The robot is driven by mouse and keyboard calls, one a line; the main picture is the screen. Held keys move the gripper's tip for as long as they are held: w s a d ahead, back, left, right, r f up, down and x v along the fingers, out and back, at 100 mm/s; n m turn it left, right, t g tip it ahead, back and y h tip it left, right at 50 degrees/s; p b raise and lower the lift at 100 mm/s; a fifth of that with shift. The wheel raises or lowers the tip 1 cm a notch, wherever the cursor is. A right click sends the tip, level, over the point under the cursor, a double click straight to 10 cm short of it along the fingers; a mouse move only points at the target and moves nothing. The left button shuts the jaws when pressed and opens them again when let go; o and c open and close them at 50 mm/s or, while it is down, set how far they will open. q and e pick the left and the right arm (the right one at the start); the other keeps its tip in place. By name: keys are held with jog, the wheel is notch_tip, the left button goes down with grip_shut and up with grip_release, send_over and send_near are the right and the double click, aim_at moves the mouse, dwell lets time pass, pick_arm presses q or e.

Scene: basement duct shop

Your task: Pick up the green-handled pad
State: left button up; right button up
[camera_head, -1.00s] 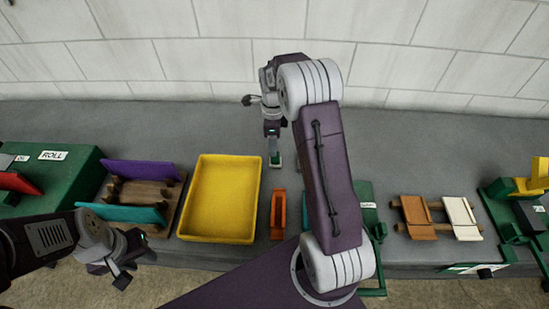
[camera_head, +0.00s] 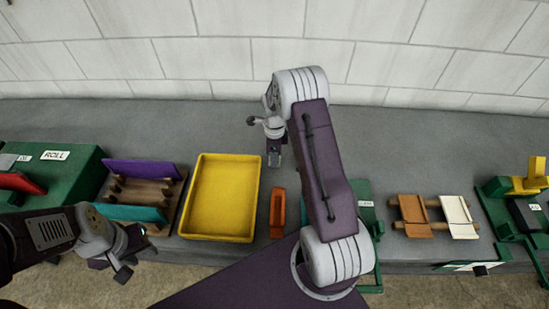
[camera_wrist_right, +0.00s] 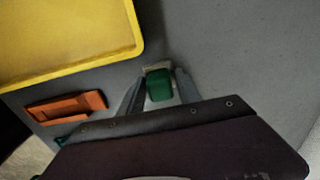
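The green-handled pad shows in the right wrist view as a green handle (camera_wrist_right: 159,85) on a pale base. My right gripper (camera_wrist_right: 158,88) has one finger on each side of the handle, with narrow gaps visible, so it looks open around it. In the head view my right gripper (camera_head: 274,158) points down on the grey bench behind the orange tool, and the pad is mostly hidden by it. My left gripper (camera_head: 128,262) is at the lower left, in front of the bench, apart from the pad; its fingers are hard to make out.
A yellow tray (camera_head: 220,198) and an orange tool (camera_head: 278,210) lie near the right gripper. A wooden rack (camera_head: 150,192) with purple and teal pieces stands left. Brown and white pieces (camera_head: 415,212) are on the right. The bench behind is clear up to the block wall.

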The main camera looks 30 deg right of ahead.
jog(key=c, duration=0.3)
grip_shut()
jog(key=shift+w+r, duration=0.1)
jog(key=shift+r, duration=0.2)
notch_tip(320, 180, up, 3)
jog(key=shift+b, duration=0.55)
jog(key=s+d+r+b, duration=0.1)
jog(key=s+r+b, duration=0.1)
jog(key=s+r, duration=0.5)
jog(key=s, duration=0.4)
jog(key=shift+s+d+r, duration=0.2)
jog(key=shift+s+d, duration=0.15)
jog(key=shift+d, duration=0.05)
jog(key=shift+o, duration=2.2)
grip_release()
jog(key=c, duration=0.3)
